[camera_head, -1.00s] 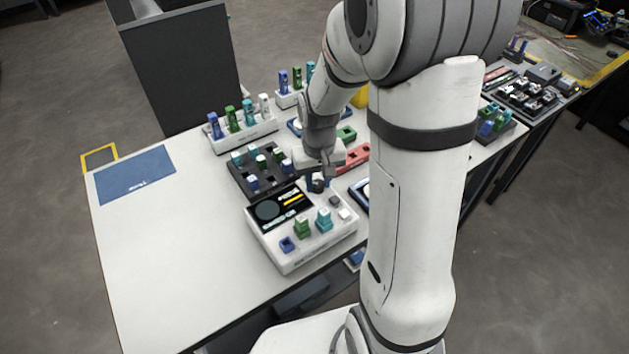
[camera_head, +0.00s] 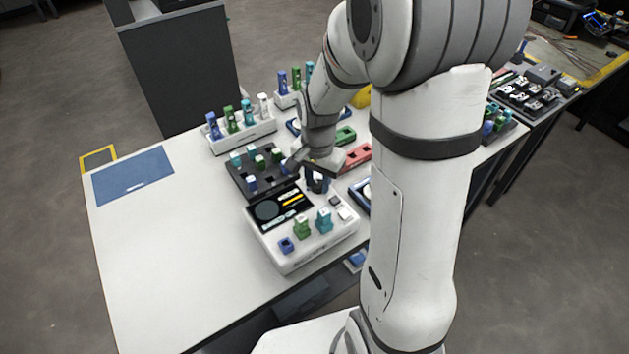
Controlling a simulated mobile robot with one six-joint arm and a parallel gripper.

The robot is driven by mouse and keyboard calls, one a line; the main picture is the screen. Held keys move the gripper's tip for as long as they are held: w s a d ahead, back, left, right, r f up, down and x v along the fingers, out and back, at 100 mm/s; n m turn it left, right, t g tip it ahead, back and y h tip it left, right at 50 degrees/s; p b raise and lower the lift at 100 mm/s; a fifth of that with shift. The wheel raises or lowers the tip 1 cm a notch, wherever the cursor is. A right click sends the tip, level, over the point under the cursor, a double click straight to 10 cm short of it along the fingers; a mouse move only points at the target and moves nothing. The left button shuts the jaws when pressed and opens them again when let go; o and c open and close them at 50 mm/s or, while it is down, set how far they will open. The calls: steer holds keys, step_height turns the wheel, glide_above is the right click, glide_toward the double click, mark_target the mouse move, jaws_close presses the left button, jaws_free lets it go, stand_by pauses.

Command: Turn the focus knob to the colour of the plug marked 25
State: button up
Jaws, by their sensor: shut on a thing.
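A white splicer unit (camera_head: 290,253) with a dark screen (camera_head: 279,209) stands on the white table. The dark focus knob (camera_head: 318,184) is at its back right corner, and my gripper (camera_head: 317,177) reaches down over it, shut on it. The knob's colour marks are too small to read. Blue, green and teal plugs stand on the unit's front, such as a green one (camera_head: 301,228) and a teal one (camera_head: 324,220). A dark tray (camera_head: 236,186) behind the unit holds several more plugs. I cannot read which plug is marked 25.
A white rack (camera_head: 243,138) with several blue, green, teal and white tubes stands at the back. A blue mat (camera_head: 133,176) lies at the left. A red block (camera_head: 357,156) is right of my gripper. The table's left front is clear.

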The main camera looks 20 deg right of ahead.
mark_target(318, 184)
steer(key=shift+m, duration=0.5)
steer(key=o, duration=0.7)
steer(key=shift+r, duration=0.1)
step_height(318, 184, up, 8)
steer(key=shift+f, duration=0.15)
stand_by(0.3)
